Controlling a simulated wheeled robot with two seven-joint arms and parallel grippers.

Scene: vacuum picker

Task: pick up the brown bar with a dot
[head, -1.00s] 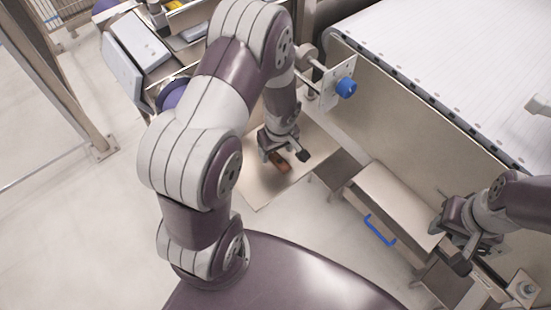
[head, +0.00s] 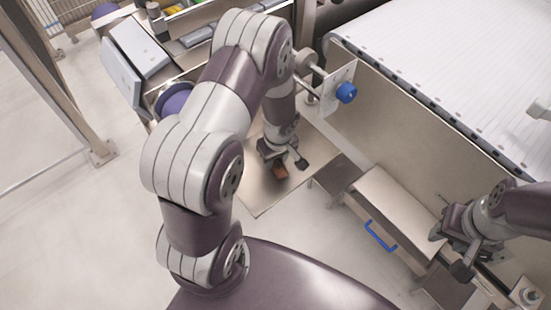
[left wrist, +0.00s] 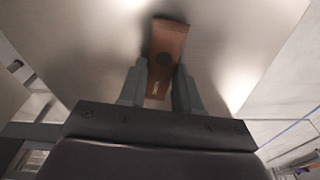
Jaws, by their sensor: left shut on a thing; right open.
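The brown bar (left wrist: 168,42) has a dark round dot on its face and shows in the left wrist view between the two fingers of my left gripper (left wrist: 160,88). The fingers close on its near part, and its far end sticks out beyond them. In the head view the bar (head: 280,172) is a small brown patch under my left gripper (head: 284,165), over the metal plate (head: 258,196). I cannot tell whether the bar touches the plate. My right gripper (head: 452,252) is open and empty at the right, by the conveyor side.
A white conveyor belt (head: 440,70) lies at the upper right. Trays and a purple bowl (head: 174,103) stand at the upper left.

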